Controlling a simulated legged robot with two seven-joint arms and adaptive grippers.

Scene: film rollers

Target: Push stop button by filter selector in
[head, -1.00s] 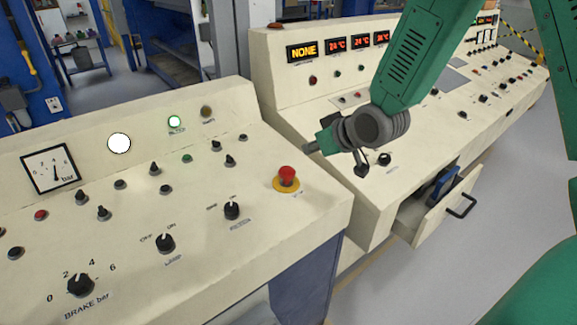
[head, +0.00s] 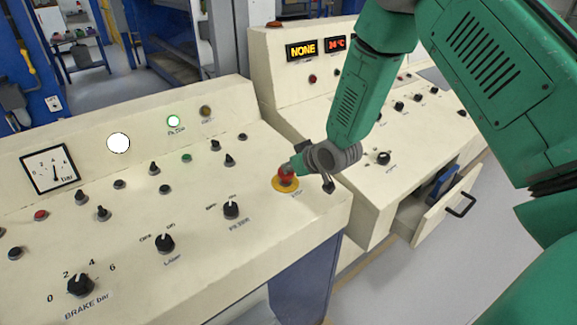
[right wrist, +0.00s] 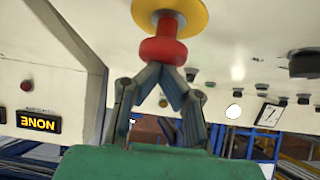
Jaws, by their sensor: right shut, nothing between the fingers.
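The red mushroom-shaped stop button (head: 285,177) sits on a yellow round base (head: 291,187) near the right end of the near console. The filter selector (head: 231,209), a black knob, is to its left. My right gripper (head: 291,163) is at the button, with its fingertips at the red cap and partly covering it. In the right wrist view the gripper (right wrist: 168,70) is shut and empty, its fingertips against or very close to the red cap (right wrist: 163,51). I cannot tell whether the cap is pressed in. My left gripper is not in view.
The near console (head: 120,255) carries several knobs, including the brake knob (head: 80,285), and a pressure gauge (head: 50,169). A second console stands to the right, with an orange display (head: 301,50) and an open drawer (head: 445,208).

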